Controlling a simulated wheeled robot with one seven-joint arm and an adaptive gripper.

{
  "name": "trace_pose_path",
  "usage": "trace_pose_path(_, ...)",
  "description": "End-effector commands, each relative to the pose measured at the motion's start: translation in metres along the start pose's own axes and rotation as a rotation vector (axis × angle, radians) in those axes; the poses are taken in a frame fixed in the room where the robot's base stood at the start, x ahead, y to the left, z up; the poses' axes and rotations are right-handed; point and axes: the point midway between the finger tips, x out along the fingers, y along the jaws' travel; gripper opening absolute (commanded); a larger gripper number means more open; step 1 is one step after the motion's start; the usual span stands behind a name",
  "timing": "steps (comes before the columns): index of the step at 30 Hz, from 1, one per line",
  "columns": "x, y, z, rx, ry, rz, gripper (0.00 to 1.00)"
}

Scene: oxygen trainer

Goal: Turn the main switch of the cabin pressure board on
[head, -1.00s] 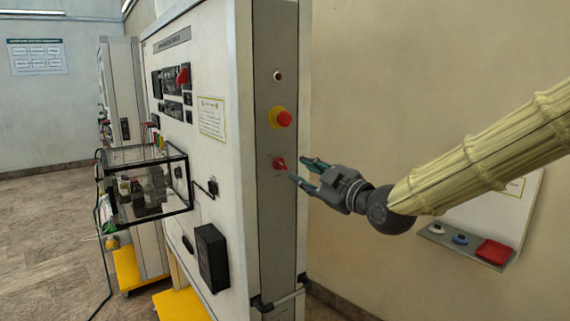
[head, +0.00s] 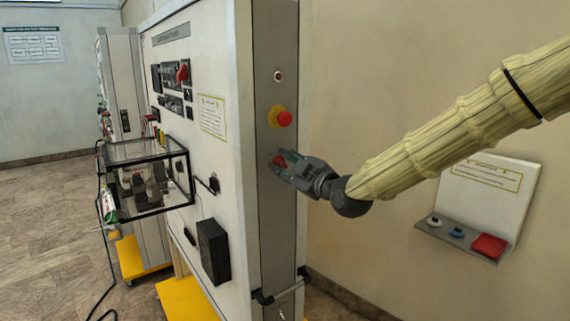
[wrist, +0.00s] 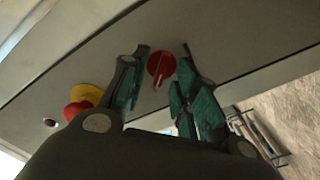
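The cabin pressure board (head: 215,75) is a tall white cabinet with a grey side panel. Its main switch, a red rotary knob (head: 281,160), sits on that side panel below the red emergency button. In the wrist view the red knob (wrist: 161,66) lies between my gripper's two fingers, with a gap visible on both sides. My gripper (head: 284,170) is at the panel with its fingers around the knob and is open. In the head view the fingers partly hide the knob. The wrist view shows a pale line across the knob's face.
A red mushroom button on a yellow base (head: 282,118) and a small round indicator (head: 278,76) are above the knob. A handle (head: 280,290) sticks out low on the panel. A wall shelf (head: 462,238) with small items is at right.

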Motion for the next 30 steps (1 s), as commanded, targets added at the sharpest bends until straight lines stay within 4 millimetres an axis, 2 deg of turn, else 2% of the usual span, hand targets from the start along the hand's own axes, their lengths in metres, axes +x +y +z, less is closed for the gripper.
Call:
trace_pose_path(5,-0.0001,-0.0002,0.0001,0.000,0.000,0.000,0.28)
trace_pose_path(9,-0.0001,-0.0002,0.0001,0.000,0.000,0.000,0.03)
trace_pose_path(10,-0.0002,-0.0002,0.0001,0.000,0.000,0.000,0.00)
trace_pose_path(22,-0.0004,-0.0008,0.0010,0.030,0.000,0.000,0.00)
trace_pose_path(30,-0.0007,-0.0018,0.0034,0.177,0.001,0.001,0.00)
